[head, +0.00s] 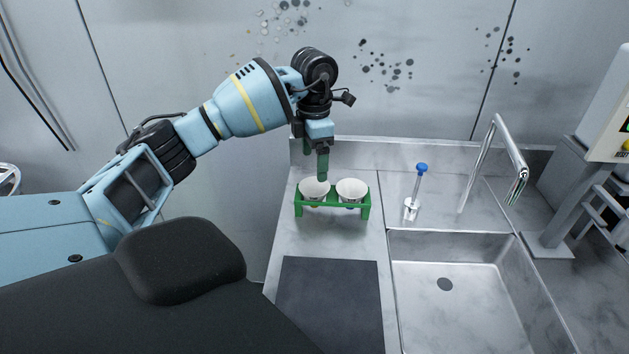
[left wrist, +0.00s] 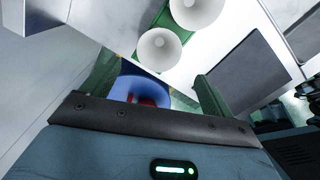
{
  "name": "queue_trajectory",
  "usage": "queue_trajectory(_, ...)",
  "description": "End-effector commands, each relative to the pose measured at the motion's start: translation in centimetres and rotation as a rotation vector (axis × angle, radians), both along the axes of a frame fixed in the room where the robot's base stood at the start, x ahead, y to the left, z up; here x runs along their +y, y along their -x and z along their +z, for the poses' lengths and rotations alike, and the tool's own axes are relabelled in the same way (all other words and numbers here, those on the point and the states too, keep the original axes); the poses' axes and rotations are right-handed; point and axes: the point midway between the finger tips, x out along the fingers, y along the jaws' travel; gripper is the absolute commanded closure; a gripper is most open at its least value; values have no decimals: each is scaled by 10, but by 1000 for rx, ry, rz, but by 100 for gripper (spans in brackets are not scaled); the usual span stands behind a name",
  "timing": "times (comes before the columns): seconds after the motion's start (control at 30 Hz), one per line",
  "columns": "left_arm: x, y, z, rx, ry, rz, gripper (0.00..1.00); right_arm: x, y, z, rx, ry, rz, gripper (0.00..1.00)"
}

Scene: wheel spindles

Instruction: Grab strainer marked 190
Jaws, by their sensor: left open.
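Two white strainers sit side by side in a green rack (head: 332,211) on the counter. The left strainer (head: 311,191) and the right strainer (head: 352,190) look alike, and I cannot read a 190 mark on either. My left gripper (head: 316,168), with green fingers, is open and points down just above the left strainer, partly covering it. In the left wrist view, the white strainers (left wrist: 158,50) and (left wrist: 195,8) lie beyond the green fingers, not between them. A blue and red shape (left wrist: 140,90) shows between the fingers; I cannot tell what it is. My right gripper is not in view.
A blue-topped tool (head: 421,168) stands in a small holder right of the rack. A tap (head: 478,165) and a steel sink (head: 470,290) are farther right. A dark mat (head: 330,300) lies in front of the rack. A wall rises behind the counter.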

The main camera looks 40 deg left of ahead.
Motion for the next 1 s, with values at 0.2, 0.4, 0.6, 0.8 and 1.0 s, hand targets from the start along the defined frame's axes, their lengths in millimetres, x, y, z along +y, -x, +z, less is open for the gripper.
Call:
queue_trajectory(0.2, 0, 0, -13, -1, 0, 0, 13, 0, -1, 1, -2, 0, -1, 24)
queue_trajectory(0.4, 0, 0, -29, 2, -1, 1, 13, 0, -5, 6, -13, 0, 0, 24)
queue_trajectory(0.6, -1, 0, -56, 0, 0, 0, 13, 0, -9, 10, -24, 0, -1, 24)
queue_trajectory(0.8, -1, -1, -66, 0, -1, 0, 13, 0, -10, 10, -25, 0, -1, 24)
queue_trajectory(1.0, -1, -1, -65, 0, -1, 0, 19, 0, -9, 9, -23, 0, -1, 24)
